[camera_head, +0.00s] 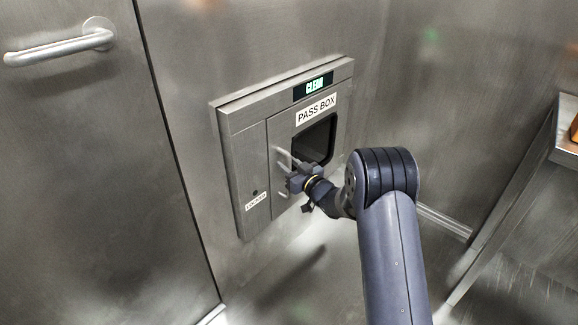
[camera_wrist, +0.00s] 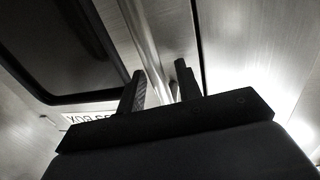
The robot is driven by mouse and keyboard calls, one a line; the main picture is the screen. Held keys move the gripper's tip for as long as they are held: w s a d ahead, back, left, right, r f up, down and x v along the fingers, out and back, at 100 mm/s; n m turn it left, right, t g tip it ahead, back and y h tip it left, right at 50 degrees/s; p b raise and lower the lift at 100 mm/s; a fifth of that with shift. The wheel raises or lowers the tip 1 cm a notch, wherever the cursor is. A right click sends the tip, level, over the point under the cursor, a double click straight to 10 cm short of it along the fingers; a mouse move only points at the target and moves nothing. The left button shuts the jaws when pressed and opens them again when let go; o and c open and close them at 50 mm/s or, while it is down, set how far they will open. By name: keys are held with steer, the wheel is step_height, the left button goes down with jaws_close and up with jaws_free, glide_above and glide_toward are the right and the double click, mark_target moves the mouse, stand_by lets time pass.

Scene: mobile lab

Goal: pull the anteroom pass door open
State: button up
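The pass door (camera_head: 281,133) is the metal door with a dark window (camera_head: 315,139) on the wall-mounted pass box. It sits flush in its frame and looks closed. Its upright bar handle (camera_head: 283,157) is on the door's left side, partly hidden by my gripper (camera_head: 292,180). In the wrist view the handle bar (camera_wrist: 146,40) runs down between the two fingers of my gripper (camera_wrist: 160,82). The fingers stand apart, with some space showing beside the bar. Whether either finger touches the bar is not clear.
The box's left panel (camera_head: 243,165) has a small label and dark dot. A lit green display (camera_head: 314,85) and a PASS BOX label (camera_head: 316,109) are above the window. A larger door with a handle (camera_head: 60,50) is at left, a metal bench (camera_head: 565,130) at right.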

steer(key=shift+c, duration=0.4)
jaws_close()
steer(key=shift+d, duration=0.1)
